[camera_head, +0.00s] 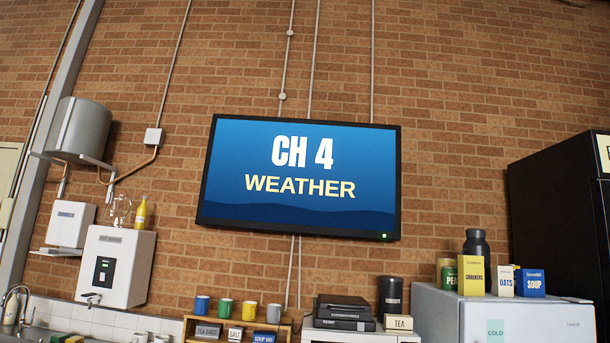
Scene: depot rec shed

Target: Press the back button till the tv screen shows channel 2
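The tv screen (300,215) hangs on the brick wall in the middle of the view. It shows "CH 4 WEATHER" in white and yellow letters on blue. A small green light (384,236) glows at its lower right edge. No back button can be made out in this view. My gripper is not in view.
Below the tv are a wooden rack (190,328) with several mugs on top, stacked black boxes (345,311) and a dark canister (391,296). A white fridge (450,315) with food packets and a tall black cabinet (545,205) stand right. A white water heater (117,267) hangs left.

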